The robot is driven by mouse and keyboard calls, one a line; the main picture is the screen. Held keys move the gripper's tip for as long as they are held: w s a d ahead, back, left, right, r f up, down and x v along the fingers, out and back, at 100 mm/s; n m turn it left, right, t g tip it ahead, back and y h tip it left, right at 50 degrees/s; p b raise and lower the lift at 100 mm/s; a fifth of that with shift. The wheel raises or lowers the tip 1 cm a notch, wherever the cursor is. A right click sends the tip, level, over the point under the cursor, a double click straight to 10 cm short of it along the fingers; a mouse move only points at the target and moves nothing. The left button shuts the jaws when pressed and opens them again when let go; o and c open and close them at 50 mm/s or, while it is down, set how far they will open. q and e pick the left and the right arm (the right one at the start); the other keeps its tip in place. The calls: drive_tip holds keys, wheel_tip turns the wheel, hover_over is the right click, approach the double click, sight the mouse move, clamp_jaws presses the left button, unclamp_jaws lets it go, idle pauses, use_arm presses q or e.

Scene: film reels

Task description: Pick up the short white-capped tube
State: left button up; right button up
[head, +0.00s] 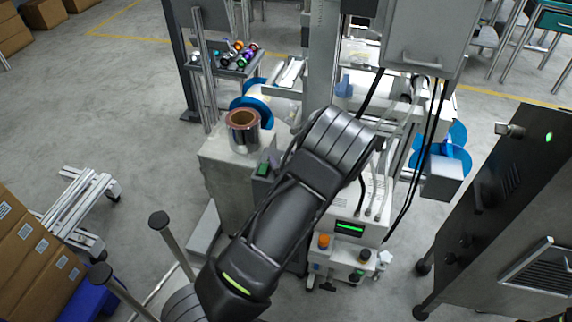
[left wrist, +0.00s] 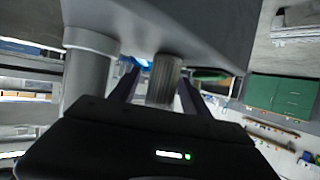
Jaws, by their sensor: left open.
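I cannot pick out a short white-capped tube for certain. Several small tubes or rolls with coloured ends (head: 240,57) lie on a tray at the back left of the head view, too small to tell caps apart. My left arm fills the middle of the head view and hides its gripper. In the left wrist view my left gripper (left wrist: 158,80) is open, with a dark finger on each side of a short grey ribbed cylinder (left wrist: 164,76). The cylinder stands against a grey machine surface. I cannot tell whether the fingers touch it. My right gripper is not in view.
A dark cabinet (head: 510,190) stands at the right, cardboard boxes (head: 30,250) at the left.

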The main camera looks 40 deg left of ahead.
use_arm(q)
drive_tip(key=shift+w+a+f, duration=0.25)
drive_tip(key=shift+w+a, duration=0.05)
drive_tip(key=shift+a, duration=0.15)
drive_tip(key=shift+c, duration=0.4)
clamp_jaws()
idle(0.3)
